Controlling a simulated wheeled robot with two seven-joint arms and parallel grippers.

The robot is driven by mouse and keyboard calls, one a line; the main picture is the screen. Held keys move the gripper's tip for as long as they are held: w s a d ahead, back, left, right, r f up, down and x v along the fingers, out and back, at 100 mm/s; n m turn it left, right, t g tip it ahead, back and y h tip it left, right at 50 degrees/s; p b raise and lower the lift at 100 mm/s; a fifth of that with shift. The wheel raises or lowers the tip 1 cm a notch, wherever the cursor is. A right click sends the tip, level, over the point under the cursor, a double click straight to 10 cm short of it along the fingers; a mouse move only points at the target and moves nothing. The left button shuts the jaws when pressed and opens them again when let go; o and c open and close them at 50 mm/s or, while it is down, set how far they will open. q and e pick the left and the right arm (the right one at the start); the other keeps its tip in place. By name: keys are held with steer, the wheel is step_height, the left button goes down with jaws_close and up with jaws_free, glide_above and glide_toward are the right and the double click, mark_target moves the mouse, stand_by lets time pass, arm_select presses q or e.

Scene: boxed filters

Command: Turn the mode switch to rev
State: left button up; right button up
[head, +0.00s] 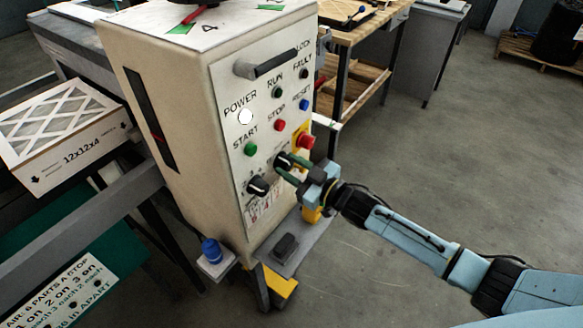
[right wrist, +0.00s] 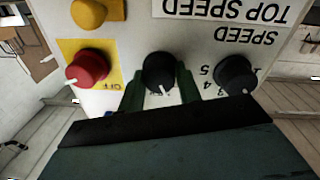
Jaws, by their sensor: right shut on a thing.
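The mode switch is a black round knob (head: 281,158) low on the front panel of the beige control cabinet (head: 180,120). My right gripper (head: 290,170) reaches in from the right, its fingers shut on this knob. In the right wrist view, the knob (right wrist: 158,70) sits between the two green fingers (right wrist: 160,88). Its white pointer mark points toward the bottom of that picture. The labels around it are mostly hidden by the fingers, so I cannot read which mode it points at. My left gripper is not in view.
The black speed knob (head: 258,187) is close at the lower left, with numbers around it. A red knob on a yellow plate (head: 304,140) is close on the other side. START (head: 250,149) and STOP (head: 280,125) buttons are above. A boxed filter (head: 70,130) lies left.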

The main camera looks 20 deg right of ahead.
steer(key=shift+n+b, duration=0.4)
steer(key=shift+n, duration=1.8)
steer(key=o, duration=1)
steer(key=shift+d, duration=0.15)
steer(key=v, duration=1.3)
steer(key=shift+f+b, duration=0.15)
steer(key=shift+b, duration=0.2)
steer(key=shift+d, duration=0.1)
